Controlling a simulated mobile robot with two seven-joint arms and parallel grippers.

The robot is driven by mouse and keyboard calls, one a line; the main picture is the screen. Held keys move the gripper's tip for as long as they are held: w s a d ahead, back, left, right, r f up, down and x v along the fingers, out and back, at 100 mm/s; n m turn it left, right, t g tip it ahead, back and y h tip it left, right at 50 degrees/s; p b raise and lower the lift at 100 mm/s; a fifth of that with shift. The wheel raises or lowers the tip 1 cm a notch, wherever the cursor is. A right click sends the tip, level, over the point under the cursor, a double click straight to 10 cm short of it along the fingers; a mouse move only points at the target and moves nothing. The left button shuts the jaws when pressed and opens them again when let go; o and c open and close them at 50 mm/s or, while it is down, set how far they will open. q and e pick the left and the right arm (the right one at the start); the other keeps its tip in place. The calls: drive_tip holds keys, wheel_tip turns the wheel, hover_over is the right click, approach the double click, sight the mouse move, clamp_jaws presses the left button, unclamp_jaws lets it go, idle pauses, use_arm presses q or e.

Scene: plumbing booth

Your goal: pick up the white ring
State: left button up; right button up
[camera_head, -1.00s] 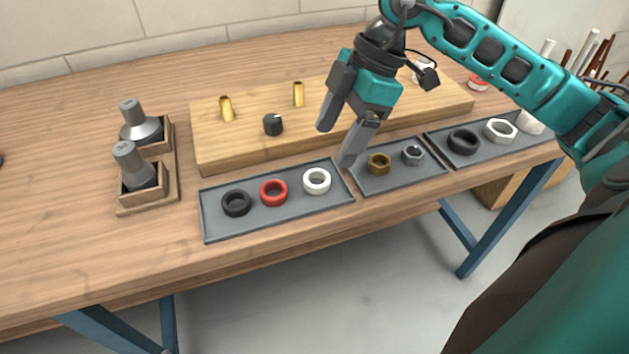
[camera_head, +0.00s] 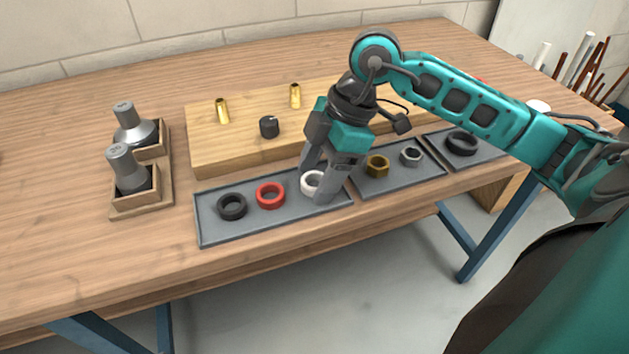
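The white ring (camera_head: 308,183) lies at the right end of the left grey tray (camera_head: 222,234), partly hidden by my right gripper. My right gripper (camera_head: 314,186) points down over the ring, with one finger on its far side and one on its near right side. The fingers are apart, with the ring between them; I cannot tell whether they touch it. A red ring (camera_head: 270,196) and a black ring (camera_head: 232,207) lie to its left in the same tray. My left gripper is not in view.
A wooden board (camera_head: 215,161) with brass fittings (camera_head: 222,110) and a black cap (camera_head: 269,127) is behind the tray. A middle tray holds a brass nut (camera_head: 377,166) and a steel nut (camera_head: 411,157). Two grey tools stand in wooden holders (camera_head: 137,200) at left.

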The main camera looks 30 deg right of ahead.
drive_tip(key=c, duration=0.7)
drive_tip(key=shift+c, duration=0.9)
drive_tip(key=shift+r, duration=0.1)
